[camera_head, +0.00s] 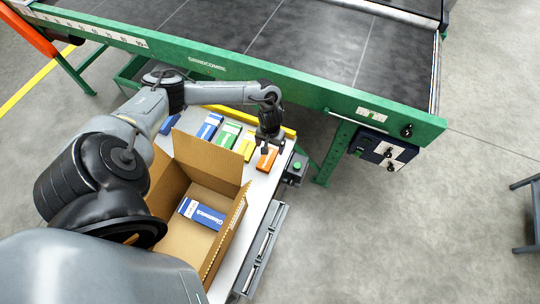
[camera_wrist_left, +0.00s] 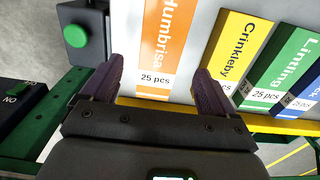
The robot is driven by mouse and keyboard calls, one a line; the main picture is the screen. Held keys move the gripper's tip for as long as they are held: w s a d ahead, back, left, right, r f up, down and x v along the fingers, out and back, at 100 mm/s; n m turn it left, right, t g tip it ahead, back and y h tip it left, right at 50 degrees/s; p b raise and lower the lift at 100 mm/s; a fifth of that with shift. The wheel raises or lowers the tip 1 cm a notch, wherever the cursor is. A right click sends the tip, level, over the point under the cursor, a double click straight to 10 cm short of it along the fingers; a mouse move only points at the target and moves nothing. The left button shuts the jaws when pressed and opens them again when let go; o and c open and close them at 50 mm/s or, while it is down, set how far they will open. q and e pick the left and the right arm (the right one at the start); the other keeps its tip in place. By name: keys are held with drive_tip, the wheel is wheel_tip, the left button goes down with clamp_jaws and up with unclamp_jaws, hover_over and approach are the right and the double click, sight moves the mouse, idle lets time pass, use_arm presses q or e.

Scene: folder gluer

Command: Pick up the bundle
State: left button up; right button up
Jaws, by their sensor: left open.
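An orange and white bundle (camera_head: 266,158) marked "25 pcs" lies on the white table. My left gripper (camera_head: 269,144) is right above it, pointing down. In the left wrist view the open fingers (camera_wrist_left: 158,88) stand on either side of the orange bundle (camera_wrist_left: 165,40), with gaps to both sides. I cannot tell how high the fingertips are above the table. A yellow bundle (camera_head: 245,146), a green bundle (camera_head: 228,136) and a blue bundle (camera_head: 209,126) lie in a row to the left. My right gripper is not in view.
An open cardboard box (camera_head: 237,226) holds a blue and white bundle (camera_head: 202,214) and stands in front of the row. A yellow rail (camera_head: 289,132) edges the table. A green-framed conveyor (camera_head: 330,96) runs behind. A green-button control box (camera_head: 296,170) is at the right.

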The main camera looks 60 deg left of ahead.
sight(270, 152)
use_arm(q)
drive_tip(key=shift+a+f, duration=0.1)
drive_tip(key=shift+f, duration=0.35)
drive_tip(key=f+b, duration=0.1)
drive_tip(key=f, duration=0.1)
drive_tip(key=f+b, duration=0.1)
drive_tip(key=f, duration=0.1)
drive_tip(key=shift+s+d+f, duration=0.1)
drive_tip(key=shift+d+f, duration=0.1)
drive_tip(key=shift+c, duration=0.4)
drive_tip(key=c, duration=1.1)
drive_tip(key=shift+r, duration=0.1)
